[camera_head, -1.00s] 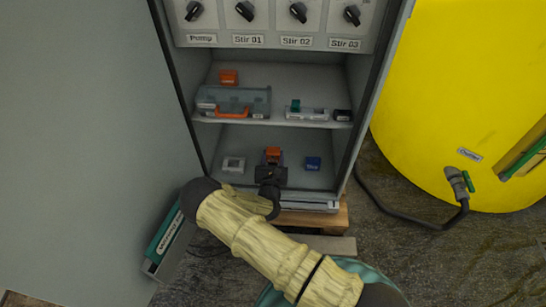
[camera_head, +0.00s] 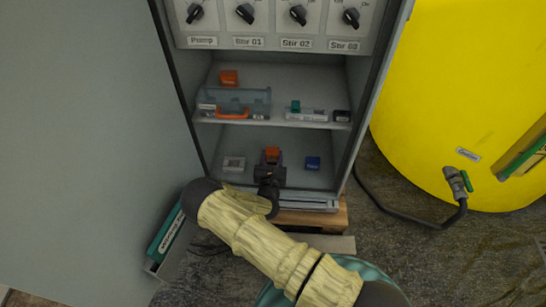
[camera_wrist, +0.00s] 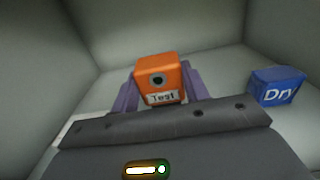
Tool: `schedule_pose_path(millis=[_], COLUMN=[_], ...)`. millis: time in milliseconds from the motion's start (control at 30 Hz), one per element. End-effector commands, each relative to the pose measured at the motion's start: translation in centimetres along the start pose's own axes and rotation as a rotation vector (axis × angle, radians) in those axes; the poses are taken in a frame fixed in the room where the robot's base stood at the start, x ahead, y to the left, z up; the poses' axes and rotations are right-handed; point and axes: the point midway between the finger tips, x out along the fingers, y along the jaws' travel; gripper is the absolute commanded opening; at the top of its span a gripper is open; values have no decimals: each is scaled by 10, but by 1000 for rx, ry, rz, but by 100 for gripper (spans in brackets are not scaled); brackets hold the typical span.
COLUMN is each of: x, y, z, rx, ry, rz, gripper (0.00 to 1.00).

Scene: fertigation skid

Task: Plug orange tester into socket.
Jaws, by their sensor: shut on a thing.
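The orange tester (camera_wrist: 158,72), a block with a dark round hole and a "Test" label, is between the two purplish fingers of my gripper (camera_wrist: 160,88) in the wrist view. My gripper is shut on it. In the head view the tester (camera_head: 272,153) shows just beyond my gripper (camera_head: 271,165), in the cabinet's lower compartment. A small white frame-like part (camera_head: 234,164) sits left of it; I cannot tell whether this is the socket. No socket is clearly visible behind the tester, and its far side is hidden.
A blue block (camera_head: 312,163) labelled "Dry" sits right of my gripper. The shelf above (camera_head: 277,122) holds a clear case (camera_head: 235,101), another orange block (camera_head: 228,77) and small parts. Cabinet side walls bound the compartment. A yellow tank (camera_head: 455,90) stands at right.

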Motion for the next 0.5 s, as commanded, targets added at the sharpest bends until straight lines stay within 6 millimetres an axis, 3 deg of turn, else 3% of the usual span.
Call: schedule_pose_path(millis=[500], x=[-1], y=[18], z=[1], rx=[1], ry=[-1], rz=[1], gripper=[20])
